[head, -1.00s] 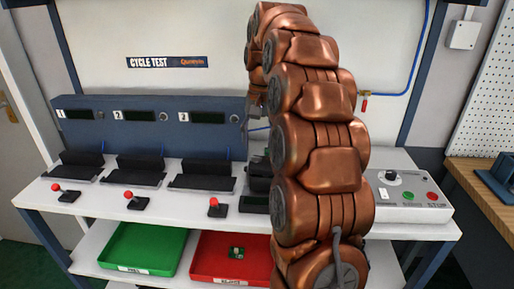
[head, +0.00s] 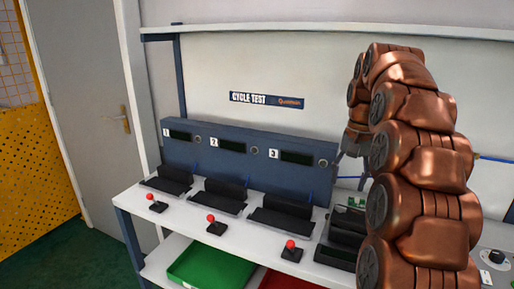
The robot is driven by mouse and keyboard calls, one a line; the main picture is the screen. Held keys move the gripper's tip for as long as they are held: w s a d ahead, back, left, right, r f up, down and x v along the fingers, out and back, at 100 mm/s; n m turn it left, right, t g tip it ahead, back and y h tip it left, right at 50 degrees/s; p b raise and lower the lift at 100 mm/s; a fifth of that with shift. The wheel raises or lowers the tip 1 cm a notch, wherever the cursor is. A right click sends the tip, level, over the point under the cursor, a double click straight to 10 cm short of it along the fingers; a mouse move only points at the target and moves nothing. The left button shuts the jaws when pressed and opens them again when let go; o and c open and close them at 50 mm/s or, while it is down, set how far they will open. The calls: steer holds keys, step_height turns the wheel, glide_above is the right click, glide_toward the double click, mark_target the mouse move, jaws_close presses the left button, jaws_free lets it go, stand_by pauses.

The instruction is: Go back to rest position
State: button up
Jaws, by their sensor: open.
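My copper arm rises at the right of the head view and curls over at the top. My gripper (head: 346,152) hangs at the arm's far side, left of the arm links, in front of the back panel. It is small, grey and partly hidden behind the arm. It is open, and I see nothing held in it. It appears above the bench top, near the right end of the blue test unit (head: 240,165).
The white bench (head: 135,199) carries three black test stands, red-knobbed levers (head: 210,219) and black bins (head: 345,235) with green parts. A green tray (head: 200,265) and a red tray (head: 275,280) sit below. A grey door (head: 90,90) and open floor are at left.

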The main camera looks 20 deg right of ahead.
steer(key=s+a+f+n+g+p, duration=0.1)
steer(key=s+a+n+p, duration=0.5)
steer(key=s+a, duration=1.3)
steer(key=shift+s+a+f+h+p, duration=0.25)
steer(key=shift+s+f+h+p, duration=0.05)
steer(key=shift+p, duration=0.45)
steer(key=s+f, duration=0.1)
steer(key=s, duration=0.2)
steer(key=s+a+f+n+p, duration=0.1)
steer(key=s+f, duration=0.1)
steer(key=s, duration=0.2)
steer(key=s+a+f+n+p, duration=0.1)
steer(key=s, duration=0.3)
steer(key=shift+a+f+g, duration=0.2)
steer(key=shift+g, duration=0.2)
